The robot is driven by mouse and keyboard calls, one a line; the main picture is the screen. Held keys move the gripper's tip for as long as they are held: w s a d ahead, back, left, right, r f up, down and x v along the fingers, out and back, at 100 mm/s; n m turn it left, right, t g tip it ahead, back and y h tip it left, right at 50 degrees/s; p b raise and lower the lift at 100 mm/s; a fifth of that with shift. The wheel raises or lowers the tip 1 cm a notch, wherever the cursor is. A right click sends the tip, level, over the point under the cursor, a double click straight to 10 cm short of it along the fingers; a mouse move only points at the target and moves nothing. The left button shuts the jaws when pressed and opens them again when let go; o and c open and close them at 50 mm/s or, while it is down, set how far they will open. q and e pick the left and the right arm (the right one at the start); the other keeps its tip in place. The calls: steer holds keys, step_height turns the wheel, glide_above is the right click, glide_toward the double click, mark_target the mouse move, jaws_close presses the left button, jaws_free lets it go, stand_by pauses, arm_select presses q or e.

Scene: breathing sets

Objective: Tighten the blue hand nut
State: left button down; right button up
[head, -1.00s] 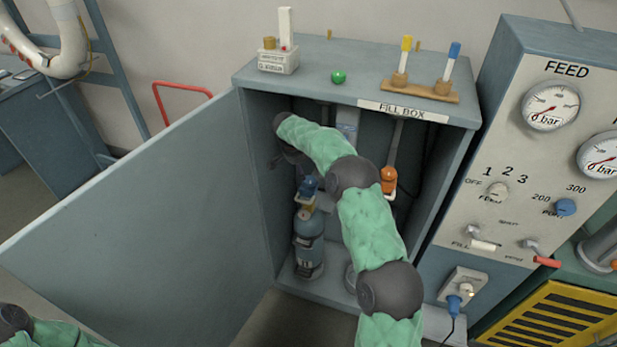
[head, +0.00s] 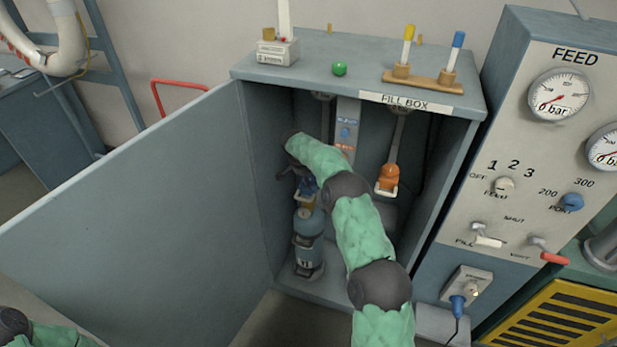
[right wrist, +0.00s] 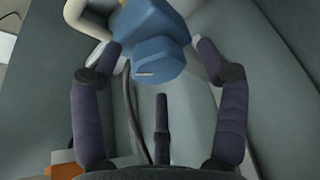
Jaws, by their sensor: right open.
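The blue hand nut (head: 308,186) sits at the top of a blue-grey cylinder (head: 308,240) standing in the left part of the open fill box. In the right wrist view a blue faceted knob (right wrist: 150,35), which looks like this nut, fills the top middle. My right gripper (right wrist: 158,52) is open, with one finger to each side of the knob. I see no clear grip on it. In the head view my right gripper (head: 292,172) is just above and left of the nut, mostly hidden by my wrist. My left gripper is outside the view.
The box door (head: 140,220) stands open at the left. An orange fitting (head: 388,177) hangs in the box's right half. A gauge panel (head: 545,150) stands to the right. A green ball (head: 339,69) and a peg rack (head: 423,82) are on top of the box.

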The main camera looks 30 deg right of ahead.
steer(key=shift+r, duration=0.1)
steer(key=c, duration=1.1)
steer(key=shift+d+r+n+t+p, duration=0.1)
steer(key=shift+r+n+t+p, duration=0.1)
steer(key=shift+n, duration=0.35)
steer(key=shift+d+r+n+t+p, duration=0.1)
steer(key=shift+n+t+p, duration=0.1)
steer(key=shift+n, duration=0.35)
steer(key=shift+n+t+y+p, duration=0.3)
steer(key=shift+n+y+p, duration=0.25)
steer(key=shift+n, duration=0.75)
steer(key=o, duration=0.9)
steer(key=shift+w, duration=0.1)
steer(key=shift+o, duration=1)
steer(key=shift+f, duration=0.2)
